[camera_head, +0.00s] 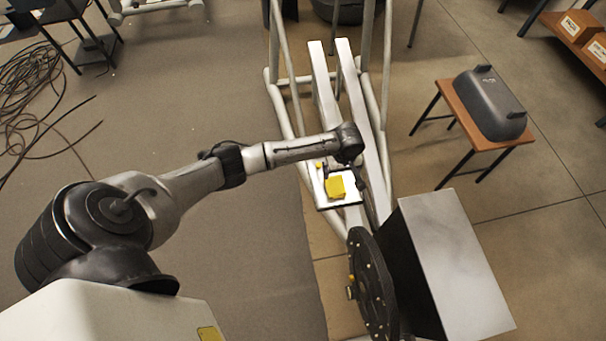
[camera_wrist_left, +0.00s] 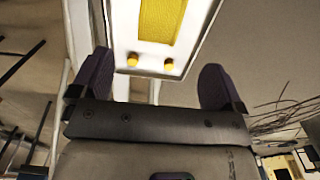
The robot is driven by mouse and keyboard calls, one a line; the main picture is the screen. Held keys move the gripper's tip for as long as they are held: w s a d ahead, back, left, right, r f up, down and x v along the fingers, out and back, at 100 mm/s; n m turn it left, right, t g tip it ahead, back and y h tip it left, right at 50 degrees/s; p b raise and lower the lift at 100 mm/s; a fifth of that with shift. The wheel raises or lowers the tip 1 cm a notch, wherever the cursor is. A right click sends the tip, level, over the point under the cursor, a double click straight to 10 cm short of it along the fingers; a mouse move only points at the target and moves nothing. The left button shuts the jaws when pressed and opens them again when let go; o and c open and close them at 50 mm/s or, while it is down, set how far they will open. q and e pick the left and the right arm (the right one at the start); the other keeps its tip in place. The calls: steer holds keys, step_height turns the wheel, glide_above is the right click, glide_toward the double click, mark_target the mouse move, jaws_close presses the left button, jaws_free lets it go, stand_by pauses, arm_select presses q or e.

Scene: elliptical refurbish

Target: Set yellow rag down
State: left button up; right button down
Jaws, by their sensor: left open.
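The yellow rag (camera_head: 336,187) lies on a small white tray (camera_head: 323,203) at the middle of the elliptical frame. In the left wrist view the rag (camera_wrist_left: 160,20) shows at the top, lying within the rim of the tray (camera_wrist_left: 121,45). My left gripper (camera_wrist_left: 157,80) is open, with its dark fingers wide apart and nothing between them; the rag is ahead of it and apart from it. In the head view its fingers are mostly hidden by the wrist, just beyond the rag. My right gripper is not in view.
Two small yellow knobs (camera_wrist_left: 150,63) sit on the tray near its edge. The white elliptical rails (camera_head: 350,75) run beside my left wrist. A dark disc (camera_head: 372,285) and grey box (camera_head: 455,260) stand in front. A wooden stool (camera_head: 455,108) carries a dark cover (camera_head: 490,103).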

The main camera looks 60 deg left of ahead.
arm_select(q)
steer(key=s+d+f+m+t+h, duration=0.1)
steer(key=s+d+f+m, duration=0.1)
steer(key=s+d+m, duration=0.9)
steer(key=s+r+m+t, duration=0.1)
steer(key=s+r, duration=0.3)
steer(key=s, duration=0.5)
steer(key=s+r+m+t, duration=0.1)
steer(key=s+r+m, duration=0.2)
steer(key=s, duration=0.7)
steer(key=shift+a+r+t+y, duration=0.3)
steer(key=shift+a+r+y, duration=0.05)
steer(key=shift+r+y, duration=0.05)
